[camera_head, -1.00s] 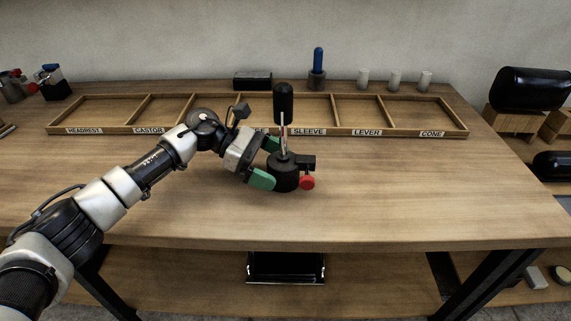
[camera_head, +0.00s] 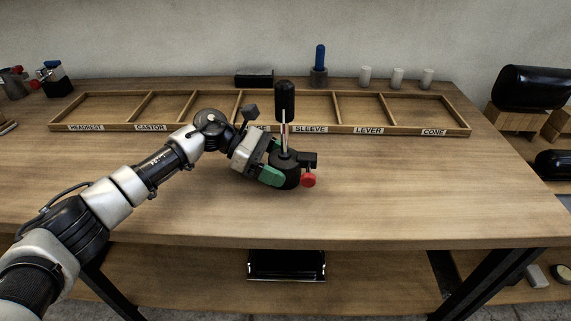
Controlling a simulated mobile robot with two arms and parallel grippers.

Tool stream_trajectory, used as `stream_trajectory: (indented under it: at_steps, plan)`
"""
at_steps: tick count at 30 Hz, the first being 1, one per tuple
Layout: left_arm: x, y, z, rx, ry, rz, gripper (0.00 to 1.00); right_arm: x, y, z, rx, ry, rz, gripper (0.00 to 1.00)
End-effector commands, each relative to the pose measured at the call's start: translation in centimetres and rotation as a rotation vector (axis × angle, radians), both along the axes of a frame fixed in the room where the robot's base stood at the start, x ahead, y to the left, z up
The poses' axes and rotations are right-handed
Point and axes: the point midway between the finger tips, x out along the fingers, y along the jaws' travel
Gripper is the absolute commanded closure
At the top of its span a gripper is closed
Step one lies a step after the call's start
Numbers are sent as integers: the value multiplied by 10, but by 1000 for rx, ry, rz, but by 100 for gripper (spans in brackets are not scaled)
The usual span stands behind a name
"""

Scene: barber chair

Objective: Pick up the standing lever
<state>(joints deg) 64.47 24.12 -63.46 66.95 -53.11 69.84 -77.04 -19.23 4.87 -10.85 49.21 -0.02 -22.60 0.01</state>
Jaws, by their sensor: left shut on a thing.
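The standing lever (camera_head: 284,102) is upright on the table, with a black grip on top of a thin metal rod. Its lower end is at a round black base (camera_head: 287,172) with a side block and a red knob (camera_head: 308,180). My left gripper (camera_head: 277,166) comes in from the left with green fingers and is shut on the lever low down, at the base. The far finger is mostly hidden, so the exact contact is hard to see. My right gripper is not in view.
A wooden tray (camera_head: 200,127) with labelled compartments lies behind the lever, and its compartments look empty. A blue-handled part (camera_head: 319,65), a black block (camera_head: 254,78) and several pale cylinders stand behind it. The table front and right are clear.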

Motion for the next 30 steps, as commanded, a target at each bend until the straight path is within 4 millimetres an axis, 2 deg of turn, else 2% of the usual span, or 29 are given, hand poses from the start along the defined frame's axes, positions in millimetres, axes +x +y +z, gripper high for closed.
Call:
stream_trajectory:
  at_steps: [7,13,24,30]
  plan:
    - [1,0,13,-5,-6,-1,73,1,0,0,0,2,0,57]
    - [0,0,45,-4,-8,-2,73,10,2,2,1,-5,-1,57]
    - [-36,-67,87,-4,-6,-5,73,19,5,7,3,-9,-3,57]
    - [-50,-92,104,-3,-3,-4,73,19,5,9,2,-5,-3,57]
